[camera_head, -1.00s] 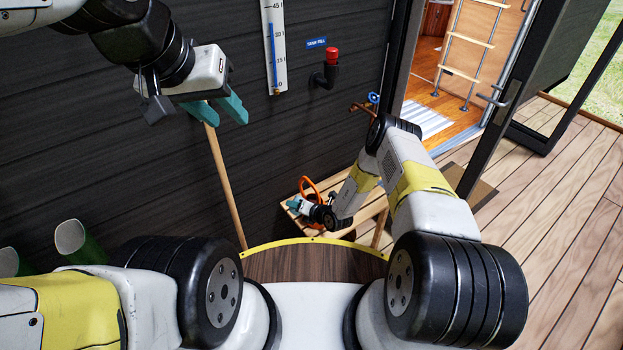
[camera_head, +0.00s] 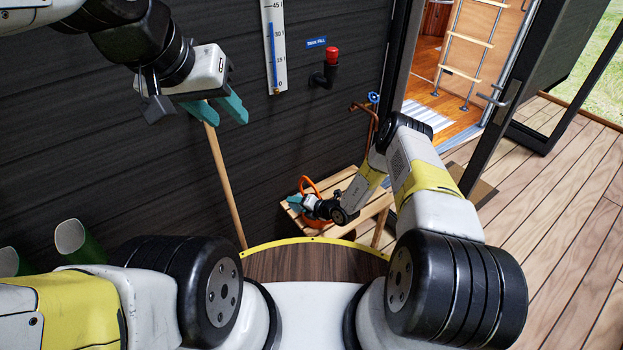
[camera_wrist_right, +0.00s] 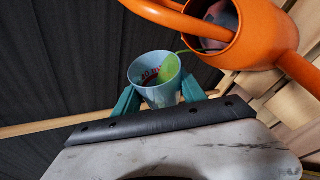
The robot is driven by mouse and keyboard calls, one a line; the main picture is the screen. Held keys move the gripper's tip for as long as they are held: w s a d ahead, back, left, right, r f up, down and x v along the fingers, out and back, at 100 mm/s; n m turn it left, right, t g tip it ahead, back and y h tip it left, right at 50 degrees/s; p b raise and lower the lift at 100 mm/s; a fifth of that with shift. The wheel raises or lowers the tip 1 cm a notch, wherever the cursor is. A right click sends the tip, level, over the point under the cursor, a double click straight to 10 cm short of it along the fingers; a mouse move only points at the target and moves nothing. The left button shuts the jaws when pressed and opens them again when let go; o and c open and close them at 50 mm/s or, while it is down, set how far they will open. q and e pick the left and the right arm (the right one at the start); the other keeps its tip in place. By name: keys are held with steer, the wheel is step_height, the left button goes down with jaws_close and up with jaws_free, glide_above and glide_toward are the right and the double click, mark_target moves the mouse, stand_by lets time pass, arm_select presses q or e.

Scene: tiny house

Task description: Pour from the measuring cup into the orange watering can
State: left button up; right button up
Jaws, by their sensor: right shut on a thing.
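The measuring cup (camera_wrist_right: 154,92) is pale blue with red markings, and green shows inside it. My right gripper (camera_wrist_right: 160,94) is shut on it, with a teal finger on each side. The cup is tilted, and a thin green strand runs from its rim toward the can. The orange watering can (camera_wrist_right: 262,38) is close beside the cup, with its opening facing the view. In the head view, the can's orange handle (camera_head: 310,184) shows behind my right gripper (camera_head: 294,203), and the cup is hard to make out. My left gripper (camera_head: 219,110) is open and empty near the wall.
The can is at a slatted wooden bench (camera_head: 352,193) by the dark wall. A wooden pole (camera_head: 228,190) leans below my left gripper. A gauge (camera_head: 274,50) and a red-topped pipe (camera_head: 331,62) are on the wall. Open deck (camera_head: 560,220) lies right.

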steer(key=shift+d+r+m, duration=0.1)
steer(key=shift+r+m, duration=0.05)
steer(key=shift+m, duration=0.15)
steer(key=shift+w+r+m+g+y, duration=0.1)
steer(key=shift+r+m+g+y, duration=0.25)
steer(key=shift+y, duration=0.25)
steer(key=shift+d, duration=0.15)
steer(key=shift+w+d+r+m+g+y, duration=0.25)
steer(key=shift+w+d+m+y, duration=0.2)
steer(key=shift+d+m+y, duration=0.1)
steer(key=shift+w+d+r+m+y+p, duration=0.15)
steer(key=shift+r+m+y+p, duration=0.2)
steer(key=shift+m+y, duration=0.3)
steer(key=shift+r+m+g, duration=0.1)
steer(key=shift+m+g, duration=0.25)
steer(key=shift+g, duration=0.05)
steer(key=shift+s+a+f+n+h, duration=0.2)
steer(key=shift+a+f+n+h, duration=0.15)
steer(key=shift+n+h, duration=0.35)
steer(key=shift+s+f+n+t, duration=0.1)
steer(key=shift+f+n+t, duration=0.1)
steer(key=shift+n+t, duration=0.2)
steer(key=shift+a, duration=0.1)
